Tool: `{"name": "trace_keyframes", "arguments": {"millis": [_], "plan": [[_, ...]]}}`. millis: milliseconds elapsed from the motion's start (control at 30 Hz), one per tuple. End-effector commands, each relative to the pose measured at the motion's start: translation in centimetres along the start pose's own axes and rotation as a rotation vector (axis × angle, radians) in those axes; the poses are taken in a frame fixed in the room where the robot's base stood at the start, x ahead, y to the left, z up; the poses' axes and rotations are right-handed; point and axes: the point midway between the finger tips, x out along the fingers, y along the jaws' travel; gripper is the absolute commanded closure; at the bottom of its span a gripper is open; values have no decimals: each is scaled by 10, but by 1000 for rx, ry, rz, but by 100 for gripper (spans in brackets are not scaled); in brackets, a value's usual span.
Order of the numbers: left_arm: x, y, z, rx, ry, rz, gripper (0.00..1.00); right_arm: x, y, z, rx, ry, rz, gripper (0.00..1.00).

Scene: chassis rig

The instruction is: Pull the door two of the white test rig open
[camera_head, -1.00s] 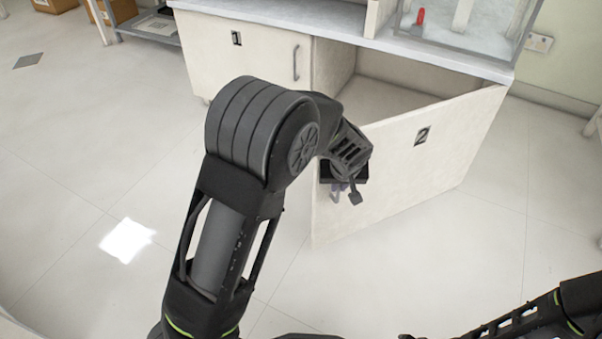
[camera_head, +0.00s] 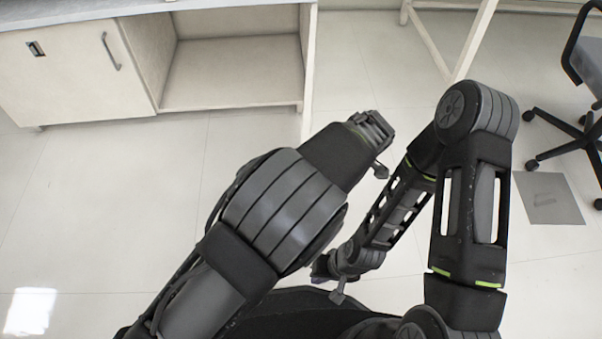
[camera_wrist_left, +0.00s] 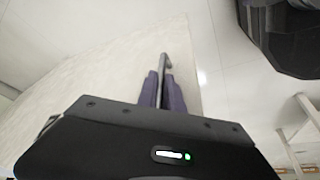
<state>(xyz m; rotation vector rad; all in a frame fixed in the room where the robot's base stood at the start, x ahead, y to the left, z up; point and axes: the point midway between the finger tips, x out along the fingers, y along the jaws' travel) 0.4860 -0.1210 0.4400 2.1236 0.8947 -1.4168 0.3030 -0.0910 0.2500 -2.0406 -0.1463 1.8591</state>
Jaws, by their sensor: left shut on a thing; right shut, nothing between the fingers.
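The white test rig (camera_head: 75,75) is at the upper left of the head view. Its right compartment (camera_head: 235,75) is uncovered. A narrow pale panel (camera_head: 308,70) at that compartment's right side appears to be door two, seen nearly edge-on and swung wide open. In the left wrist view the pale door face (camera_wrist_left: 105,65) fills the left part. There my left gripper's purple fingers (camera_wrist_left: 163,90) are shut on the door's bar handle (camera_wrist_left: 166,63). In the head view the left fingers are hidden. My right gripper (camera_head: 320,269) is shut and empty, low at the centre, partly hidden.
The rig's left door (camera_head: 60,70) is shut, with its own handle (camera_head: 110,50). A pale table frame (camera_head: 465,45) stands at the upper right, and a black office chair (camera_head: 575,130) at the right edge.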

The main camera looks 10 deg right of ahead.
Motion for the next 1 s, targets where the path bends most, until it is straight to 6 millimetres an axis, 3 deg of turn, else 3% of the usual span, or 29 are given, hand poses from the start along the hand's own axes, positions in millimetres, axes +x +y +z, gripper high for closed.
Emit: {"name": "trace_keyframes", "arguments": {"millis": [400, 433, 667, 1000], "plan": [[0, 2, 2, 2, 0, -1, 100, 0, 0, 0, 0, -1, 0, 100], [0, 2, 2, 3, 0, -1, 87, 0, 0, 0, 0, -1, 0, 100], [-1, 2, 2, 2, 0, 0, 68, 0, 0, 0, 0, 0, 0, 100], [-5, 3, 2, 1, 0, 1, 68, -2, -1, 0, 0, -1, 0, 100]]}}
